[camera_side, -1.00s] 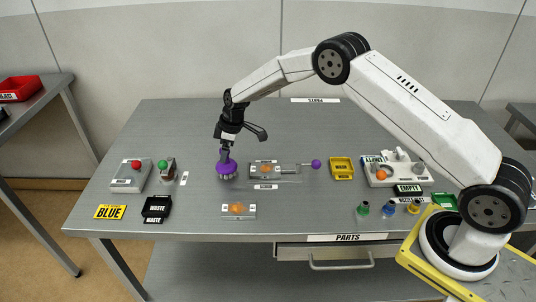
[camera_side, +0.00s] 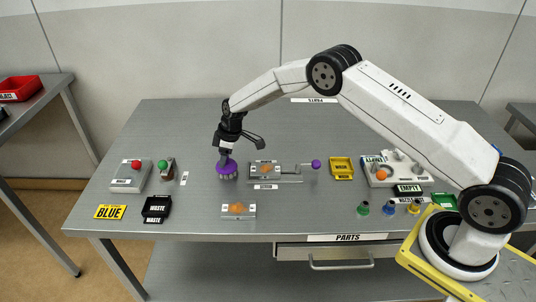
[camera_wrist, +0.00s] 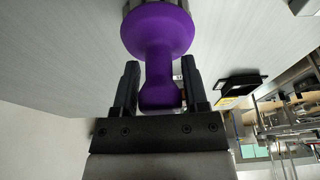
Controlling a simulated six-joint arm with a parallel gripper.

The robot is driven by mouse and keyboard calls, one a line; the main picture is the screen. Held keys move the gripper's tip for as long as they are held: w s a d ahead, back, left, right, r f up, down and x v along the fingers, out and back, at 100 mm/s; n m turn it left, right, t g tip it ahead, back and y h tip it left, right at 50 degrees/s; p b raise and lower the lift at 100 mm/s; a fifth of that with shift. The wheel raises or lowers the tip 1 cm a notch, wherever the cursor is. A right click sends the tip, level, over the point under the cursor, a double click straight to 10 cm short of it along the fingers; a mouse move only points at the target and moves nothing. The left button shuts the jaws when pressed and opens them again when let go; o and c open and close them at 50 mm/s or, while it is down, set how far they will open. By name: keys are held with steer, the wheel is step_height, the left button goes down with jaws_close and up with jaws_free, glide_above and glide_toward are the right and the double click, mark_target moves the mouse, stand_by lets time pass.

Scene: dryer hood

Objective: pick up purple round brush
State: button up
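The purple round brush (camera_side: 226,170) stands upright on the grey table, left of centre, its wide round head down and its handle up. In the wrist view the purple brush (camera_wrist: 157,32) has a broad round body, a narrower neck and a knobbed handle end. My gripper (camera_side: 226,153) is right over it, pointing down. In the wrist view the gripper's two dark fingers (camera_wrist: 160,68) stand on either side of the handle, with a small gap showing beside the neck. The gripper is open around the handle. The brush's bristles are hidden in the wrist view.
A fixture with an orange piece and purple knob (camera_side: 316,164) lies close right of the brush. A red-button box (camera_side: 130,178) and a green-knobbed lever (camera_side: 163,165) stand to the left. A small orange-topped block (camera_side: 238,210) lies in front. The table behind is clear.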

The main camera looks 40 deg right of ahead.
jaws_close()
steer(key=shift+r, duration=0.2)
steer(key=shift+r, duration=0.5)
step_height(320, 180, up, 2)
steer(key=shift+w, duration=0.1)
steer(key=s+r, duration=0.9)
steer(key=s, duration=0.5)
steer(key=shift+d+r, duration=0.35)
steer(key=shift+d, duration=0.1)
